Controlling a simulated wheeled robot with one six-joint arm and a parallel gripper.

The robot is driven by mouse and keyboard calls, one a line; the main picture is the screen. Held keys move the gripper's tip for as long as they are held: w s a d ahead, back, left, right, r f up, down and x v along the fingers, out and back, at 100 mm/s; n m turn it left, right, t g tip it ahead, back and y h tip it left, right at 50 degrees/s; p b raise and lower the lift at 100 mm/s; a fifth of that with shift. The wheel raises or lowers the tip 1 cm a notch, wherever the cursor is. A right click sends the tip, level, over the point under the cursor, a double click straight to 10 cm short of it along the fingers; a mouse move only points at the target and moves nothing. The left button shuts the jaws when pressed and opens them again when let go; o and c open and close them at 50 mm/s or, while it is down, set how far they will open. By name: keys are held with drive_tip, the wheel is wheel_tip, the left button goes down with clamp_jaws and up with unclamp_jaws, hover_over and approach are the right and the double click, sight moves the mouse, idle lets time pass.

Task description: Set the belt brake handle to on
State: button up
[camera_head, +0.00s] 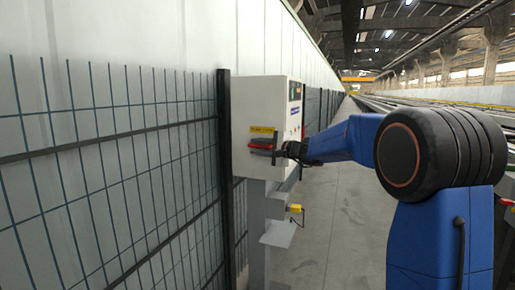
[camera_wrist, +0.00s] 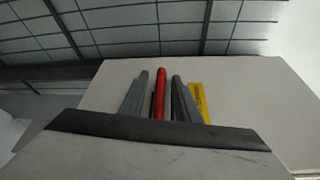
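The belt brake handle is a red bar (camera_head: 262,146) on the side of a white control box (camera_head: 258,100), below a yellow label (camera_head: 262,129). In the wrist view the red handle (camera_wrist: 160,93) lies between the two grey fingers of my gripper (camera_wrist: 160,97). A narrow gap shows on each side of it, so the fingers look open around the handle and apart from it. In the head view my gripper (camera_head: 275,149) is at the handle and partly hides it. The label text is too small to read.
A wire mesh fence (camera_head: 110,150) with a dark post (camera_head: 225,160) stands left of the box. Below the box are a grey stand (camera_head: 257,225) and a small yellow object (camera_head: 295,208). The floor (camera_head: 335,215) to the right is clear.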

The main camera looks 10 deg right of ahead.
clamp_jaws()
drive_tip(key=shift+s+a+f, duration=0.1)
drive_tip(key=shift+s+a, duration=0.4)
drive_tip(key=shift+s, duration=0.25)
drive_tip(key=shift+s+a+r, duration=0.1)
drive_tip(key=shift+s+a, duration=0.35)
drive_tip(key=shift+s, duration=0.3)
drive_tip(key=shift+s+a+f, duration=0.1)
drive_tip(key=shift+s+a, duration=0.4)
drive_tip(key=shift+s, duration=0.25)
unclamp_jaws()
drive_tip(key=shift+s, duration=0.1)
drive_tip(key=v, duration=1.7)
drive_tip(key=shift+s, duration=0.15)
drive_tip(key=shift+d, duration=0.1)
